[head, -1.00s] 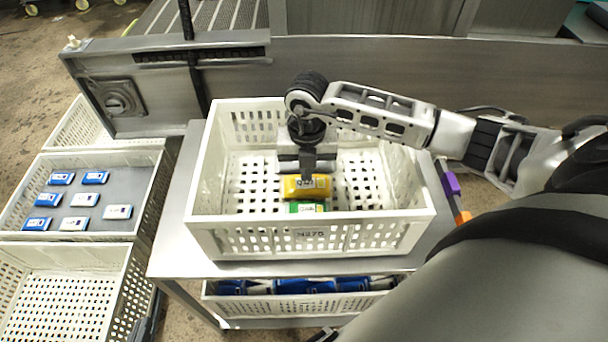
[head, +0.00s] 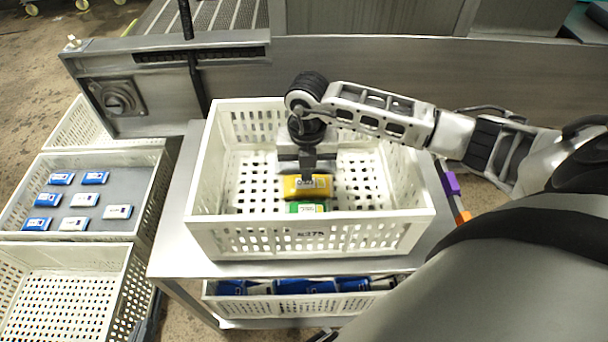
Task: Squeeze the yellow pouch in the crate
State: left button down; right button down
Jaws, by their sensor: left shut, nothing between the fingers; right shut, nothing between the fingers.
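The yellow pouch (head: 318,187) lies in the white crate (head: 325,238), with a pale label on top. A green pouch (head: 307,207) lies just in front of it, partly hidden by the crate's near wall. My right gripper (head: 307,180) reaches into the crate from above, its shut fingers pointing down at the yellow pouch. The fingertips overlap the pouch's top, left of its right end, and look to touch it; the exact contact is hard to see. Nothing shows between the fingers. My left gripper is not in view.
The crate stands on a grey metal cart (head: 172,240). A lower crate (head: 270,306) holds several blue packs. At left, a tray (head: 140,226) holds several blue-and-white packs, with an empty crate (head: 125,300) in front. A metal wall (head: 400,70) runs behind.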

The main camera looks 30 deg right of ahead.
jog(key=shift+f+b, duration=0.65)
jog(key=shift+f, duration=0.25)
jog(key=shift+r, duration=0.1)
